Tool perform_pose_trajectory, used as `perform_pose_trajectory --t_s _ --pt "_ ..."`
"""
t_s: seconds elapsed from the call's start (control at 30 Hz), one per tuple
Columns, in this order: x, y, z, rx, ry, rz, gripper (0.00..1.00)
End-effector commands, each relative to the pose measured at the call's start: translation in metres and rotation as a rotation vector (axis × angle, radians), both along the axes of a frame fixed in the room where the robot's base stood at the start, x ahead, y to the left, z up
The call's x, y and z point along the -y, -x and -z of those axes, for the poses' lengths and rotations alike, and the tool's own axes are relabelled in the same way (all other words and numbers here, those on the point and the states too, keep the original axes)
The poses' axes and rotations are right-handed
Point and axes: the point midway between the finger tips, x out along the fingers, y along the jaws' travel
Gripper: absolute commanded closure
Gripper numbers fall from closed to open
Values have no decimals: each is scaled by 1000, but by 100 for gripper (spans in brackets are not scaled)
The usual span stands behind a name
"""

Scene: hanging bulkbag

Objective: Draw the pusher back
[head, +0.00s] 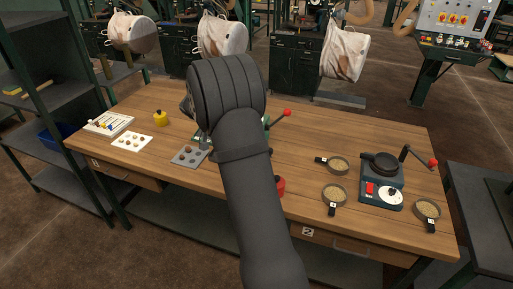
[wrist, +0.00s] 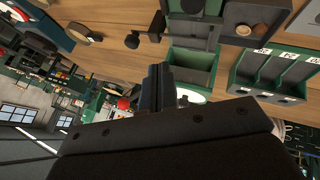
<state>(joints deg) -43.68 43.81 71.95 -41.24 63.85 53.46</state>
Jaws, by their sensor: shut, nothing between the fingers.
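I cannot make out a pusher for certain in either view. A green device with a red-knobbed lever (head: 284,113) stands mid-bench, mostly hidden behind my arm in the head view. In the wrist view a green open-topped trough (wrist: 198,72) lies just beyond and right of my gripper (wrist: 158,70). The dark fingers are together and empty, near the trough's left side. Whether they touch it I cannot tell. A red knob (wrist: 123,103) shows to their left. In the head view the fingers are hidden by my arm.
The wooden bench (head: 330,133) holds several round dishes (head: 335,194), a device with a crank (head: 382,180) at right, a grey tray (head: 188,156), a white card (head: 132,142) and a yellow weight (head: 160,118) at left. A green slotted rack (wrist: 272,72) stands right of the trough.

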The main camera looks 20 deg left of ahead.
Motion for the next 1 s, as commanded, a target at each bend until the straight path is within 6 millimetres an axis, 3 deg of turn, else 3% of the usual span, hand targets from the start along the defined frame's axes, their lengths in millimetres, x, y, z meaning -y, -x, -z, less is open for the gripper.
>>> perform_pose_trajectory --t_s 0.17,0.6,0.8,1.0 --pt "6 -7 13 4 -1 6 100" --pt "39 -50 83 3 -1 6 100" --pt "66 -56 80 3 -3 7 100" --pt "74 -58 80 3 -3 4 100"
